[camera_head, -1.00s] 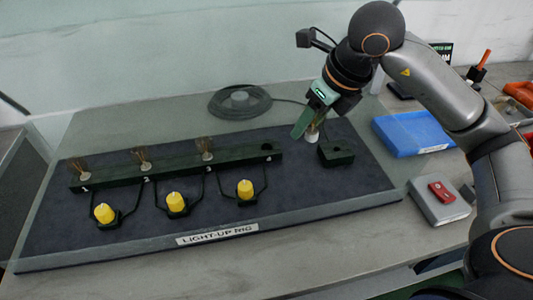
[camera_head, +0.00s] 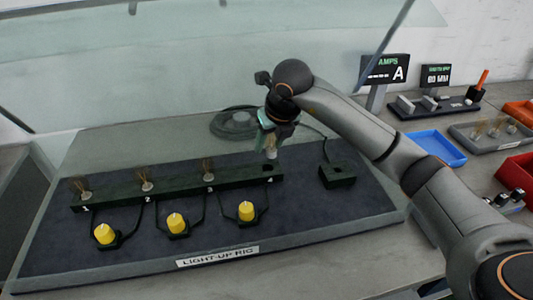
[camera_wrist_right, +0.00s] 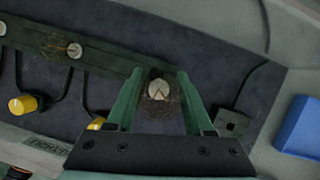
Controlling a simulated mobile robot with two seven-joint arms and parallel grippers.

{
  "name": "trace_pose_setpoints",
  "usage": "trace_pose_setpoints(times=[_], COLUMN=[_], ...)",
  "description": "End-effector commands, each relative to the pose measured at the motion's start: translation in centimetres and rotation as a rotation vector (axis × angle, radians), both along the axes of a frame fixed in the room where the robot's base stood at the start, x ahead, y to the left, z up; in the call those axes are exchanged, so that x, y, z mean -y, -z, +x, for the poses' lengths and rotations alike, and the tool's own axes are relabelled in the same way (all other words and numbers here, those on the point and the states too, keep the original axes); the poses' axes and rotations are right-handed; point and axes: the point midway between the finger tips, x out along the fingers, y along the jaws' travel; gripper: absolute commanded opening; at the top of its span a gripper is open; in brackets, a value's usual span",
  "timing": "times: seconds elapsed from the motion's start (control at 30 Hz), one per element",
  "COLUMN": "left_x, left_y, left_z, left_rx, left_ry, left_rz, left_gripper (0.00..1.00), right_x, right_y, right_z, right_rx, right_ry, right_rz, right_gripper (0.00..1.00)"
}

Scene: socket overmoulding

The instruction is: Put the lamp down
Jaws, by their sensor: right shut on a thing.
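My right gripper (camera_head: 268,148) is shut on a lamp (camera_head: 271,153), a small pale-capped piece, and holds it upright just above the fourth place of the dark green bar (camera_head: 230,180). In the right wrist view the lamp (camera_wrist_right: 159,89) sits between the two green fingers, over the bar's end. I cannot tell whether it touches the bar. Three other lamps with brownish wire tufts stand at places 1 (camera_head: 85,194), 2 (camera_head: 147,185) and 3 (camera_head: 209,175). My left gripper is not in view.
A small dark block with a hole (camera_head: 338,176) stands right of the bar. Yellow knobs (camera_head: 177,223) stand in front of it. A coiled cable (camera_head: 236,122) lies behind. A clear cover (camera_head: 200,50) hangs over the back. A blue tray (camera_head: 432,148) is farther right.

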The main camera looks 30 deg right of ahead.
Motion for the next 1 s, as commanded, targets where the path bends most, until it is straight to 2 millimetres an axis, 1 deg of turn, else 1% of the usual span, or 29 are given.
trace_pose_setpoints(times=[0.17,0.23,0.33,0.43,0.67,1.0], left_x=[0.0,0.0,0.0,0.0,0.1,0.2], left_y=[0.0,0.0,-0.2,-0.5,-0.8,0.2], left_z=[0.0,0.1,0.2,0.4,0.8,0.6], left_rx=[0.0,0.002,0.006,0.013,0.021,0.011], left_ry=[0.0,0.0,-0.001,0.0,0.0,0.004], left_rz=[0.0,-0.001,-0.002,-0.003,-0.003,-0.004], left_gripper=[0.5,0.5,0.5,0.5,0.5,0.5], right_x=[-0.2,-0.4,-0.4,-0.3,-0.3,-0.3], right_y=[0.8,1.5,3.2,4.3,4.4,5.4], right_z=[0.7,1.2,1.1,1.1,1.2,1.2], right_rx=[-0.001,-0.001,-0.004,-0.002,0.002,0.001], right_ry=[-0.001,0.0,-0.001,-0.001,-0.001,0.0], right_rz=[0.001,0.001,0.001,0.001,0.0,0.001], right_gripper=[0.0,0.0,0.0,0.0,0.0,0.0])
